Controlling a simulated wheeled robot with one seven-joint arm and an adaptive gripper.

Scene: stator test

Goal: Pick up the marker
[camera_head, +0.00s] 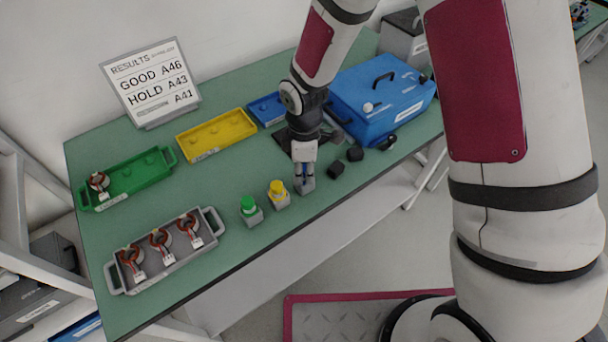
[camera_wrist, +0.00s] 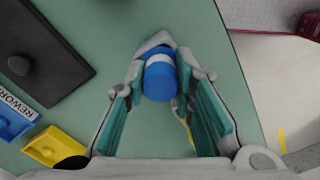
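The blue marker (camera_wrist: 161,80) stands upright in a small grey holder (camera_head: 305,187) near the table's front edge. My gripper (camera_head: 305,172) points down over it. In the wrist view my gripper (camera_wrist: 160,88) has its two fingers apart, one on each side of the blue marker, with narrow gaps beside its top. The lower part of this marker is hidden. A yellow marker (camera_head: 277,188) and a green marker (camera_head: 248,204) stand in similar grey holders to the left.
A grey tray (camera_head: 172,268) with several stators is at front left. A green tray (camera_head: 155,170) holds one stator. Yellow (camera_head: 217,134) and blue (camera_head: 262,108) bins lie behind. A blue case (camera_head: 395,100) and small black blocks (camera_head: 337,169) are to the right. A results sign (camera_head: 150,83) stands at the back.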

